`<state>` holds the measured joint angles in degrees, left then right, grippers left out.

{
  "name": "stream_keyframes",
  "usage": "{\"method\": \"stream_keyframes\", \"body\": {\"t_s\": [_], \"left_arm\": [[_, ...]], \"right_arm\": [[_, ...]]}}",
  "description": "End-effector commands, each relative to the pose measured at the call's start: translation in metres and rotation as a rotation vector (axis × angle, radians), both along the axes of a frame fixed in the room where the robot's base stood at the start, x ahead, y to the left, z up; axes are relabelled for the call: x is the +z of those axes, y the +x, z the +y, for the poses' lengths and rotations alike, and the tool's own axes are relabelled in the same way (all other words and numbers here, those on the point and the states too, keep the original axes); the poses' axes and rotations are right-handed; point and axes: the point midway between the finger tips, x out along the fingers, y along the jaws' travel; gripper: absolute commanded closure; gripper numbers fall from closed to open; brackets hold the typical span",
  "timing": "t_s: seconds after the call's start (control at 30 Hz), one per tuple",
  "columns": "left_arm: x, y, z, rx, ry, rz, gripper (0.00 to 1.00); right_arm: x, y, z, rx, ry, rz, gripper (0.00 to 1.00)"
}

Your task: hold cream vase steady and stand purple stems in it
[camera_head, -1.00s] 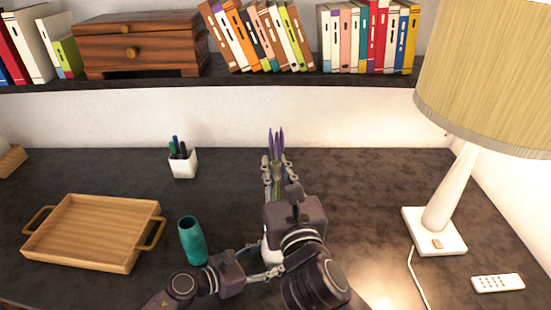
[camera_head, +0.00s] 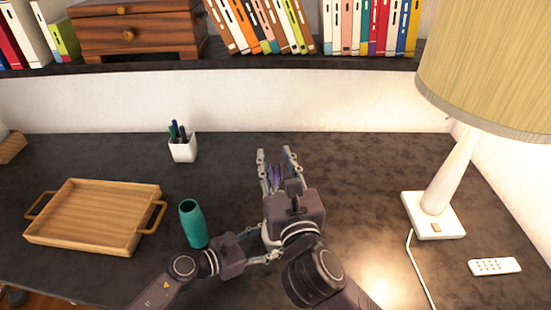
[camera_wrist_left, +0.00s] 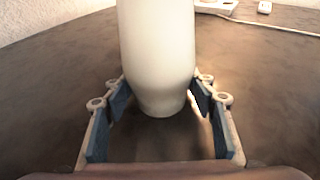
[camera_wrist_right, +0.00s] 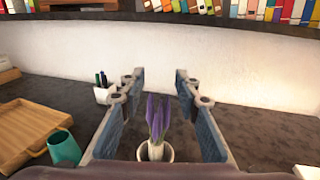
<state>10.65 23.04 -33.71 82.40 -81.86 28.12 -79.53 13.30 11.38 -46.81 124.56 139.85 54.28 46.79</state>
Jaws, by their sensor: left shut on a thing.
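The cream vase (camera_wrist_left: 155,50) stands upright between the fingers of my left gripper (camera_wrist_left: 155,98), which is shut on its lower part. In the head view the vase is mostly hidden behind my right gripper (camera_head: 277,153). The purple stems (camera_wrist_right: 157,120) stand inside the vase, and its round rim (camera_wrist_right: 169,153) shows around their lower part in the right wrist view. In the head view the stems (camera_head: 275,178) show between the right fingers. My right gripper is open, its fingers apart on either side of the stems, above the vase.
A teal vase (camera_head: 193,224) stands close left of my left gripper. A wooden tray (camera_head: 95,215) lies farther left, and a white pen cup (camera_head: 183,149) stands behind. A lamp (camera_head: 434,215) and a white remote (camera_head: 495,266) are at right. The back middle of the desk is clear.

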Motion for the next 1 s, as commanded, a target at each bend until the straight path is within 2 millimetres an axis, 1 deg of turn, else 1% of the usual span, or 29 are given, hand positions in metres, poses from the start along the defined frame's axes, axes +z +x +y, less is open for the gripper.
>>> {"method": "stream_keyframes", "body": {"t_s": [0.27,0.37,0.47,0.6,0.73,0.83,1.0], "left_arm": [[0.000,-0.001,-0.001,-0.002,0.000,0.000,0.62],[0.000,0.000,-0.001,-0.002,0.000,0.000,0.62],[0.000,0.000,-0.001,-0.001,0.000,0.000,0.62],[0.000,0.000,-0.001,-0.001,0.000,0.000,0.62],[0.000,0.000,-0.001,-0.001,0.000,0.000,0.62],[0.000,0.000,-0.001,-0.001,0.000,0.000,0.62],[0.000,0.000,-0.001,-0.001,0.000,0.000,0.62]], "right_arm": [[0.000,0.000,0.000,0.000,0.000,0.000,0.65],[0.000,-0.004,-0.001,0.001,0.001,0.001,0.65],[-0.001,-0.016,-0.003,0.001,0.000,0.002,0.65],[-0.002,-0.039,-0.008,0.002,0.000,0.003,0.65],[-0.001,-0.057,-0.012,0.001,0.000,0.003,0.65],[-0.001,-0.067,-0.014,0.001,0.000,0.002,0.65],[0.000,-0.073,-0.015,0.001,0.000,0.001,0.65]]}}
